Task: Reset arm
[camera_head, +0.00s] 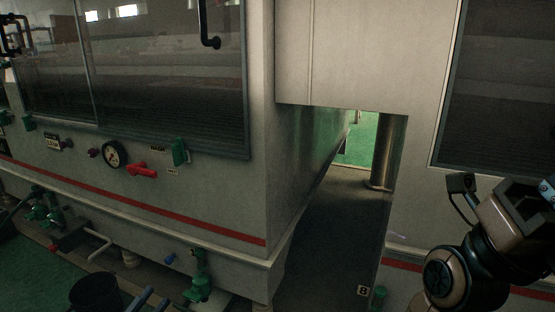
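My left gripper (157,297) shows at the bottom edge, left of the middle. Two dark bars that look like its fingers stand apart, with nothing seen between them; the rest is cut off by the frame. My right arm, with brown and black links and a small camera on a stalk, is raised at the right edge. Its fingers are not visible.
A pale machine with a red stripe fills the left. It carries a gauge (111,153), a red valve handle (142,170) and green valve fittings (199,275). A dark passage opens right of it. A pale wall panel stands behind my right arm.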

